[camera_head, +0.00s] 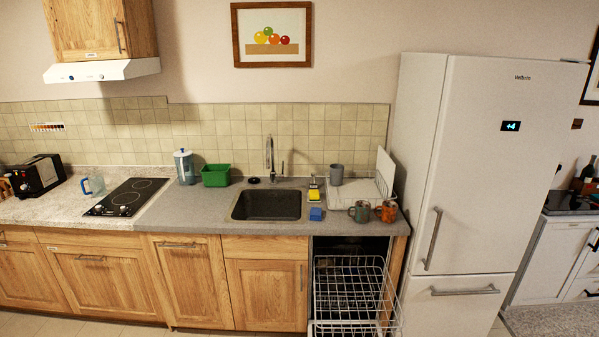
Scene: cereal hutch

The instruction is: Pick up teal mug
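A teal mug (360,211), greyish green in this light, stands on the counter (240,219) to the right of the sink, near the front edge. An orange patterned mug (387,211) stands just to its right, very close; I cannot tell if they touch. Neither of my grippers is in view.
Below the mugs the dishwasher is open with its white wire rack (348,290) pulled out. The sink (267,205), a blue sponge (316,214), a grey cup (336,175) and a white board (385,170) are nearby. A tall fridge (480,170) stands close on the right.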

